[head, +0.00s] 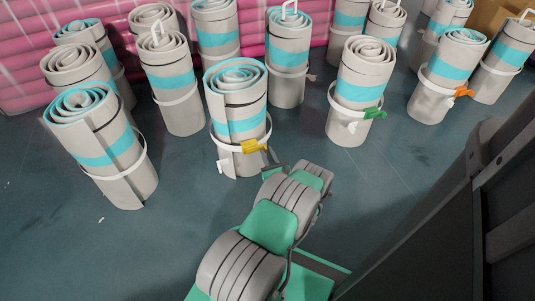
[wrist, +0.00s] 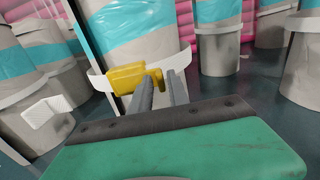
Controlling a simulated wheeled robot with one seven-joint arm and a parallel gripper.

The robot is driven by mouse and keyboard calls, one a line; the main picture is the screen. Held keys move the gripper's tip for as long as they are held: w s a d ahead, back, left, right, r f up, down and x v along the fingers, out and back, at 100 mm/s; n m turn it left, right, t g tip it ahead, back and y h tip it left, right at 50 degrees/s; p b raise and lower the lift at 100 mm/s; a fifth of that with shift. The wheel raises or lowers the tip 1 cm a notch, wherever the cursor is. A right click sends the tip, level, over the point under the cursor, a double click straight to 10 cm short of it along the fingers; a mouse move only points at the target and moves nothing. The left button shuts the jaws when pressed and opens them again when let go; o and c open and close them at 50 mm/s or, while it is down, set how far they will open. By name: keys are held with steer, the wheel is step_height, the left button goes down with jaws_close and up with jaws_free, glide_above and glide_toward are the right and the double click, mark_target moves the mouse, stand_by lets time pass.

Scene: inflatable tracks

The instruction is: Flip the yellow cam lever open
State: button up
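The yellow cam lever (head: 254,146) sits on a white strap (head: 224,146) around a grey roll with a cyan band (head: 238,100), in the middle of the head view. In the wrist view the yellow cam lever (wrist: 128,77) lies against the strap, just left of and beyond my fingertips. My gripper (wrist: 160,84) has its two grey fingers pointing at the lever's right end, with a narrow gap between them. I cannot tell whether they touch the lever. In the head view my gripper (head: 275,168) is at the lever's right, partly hidden by my arm.
Several similar strapped rolls stand around, one with a green lever (head: 374,113), one with an orange lever (head: 463,92). A white strap end (wrist: 48,116) sticks out at left in the wrist view. Pink inflatable wall (head: 110,25) is behind. Floor at left front is clear.

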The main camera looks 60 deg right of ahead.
jaws_close()
stand_by(1.1)
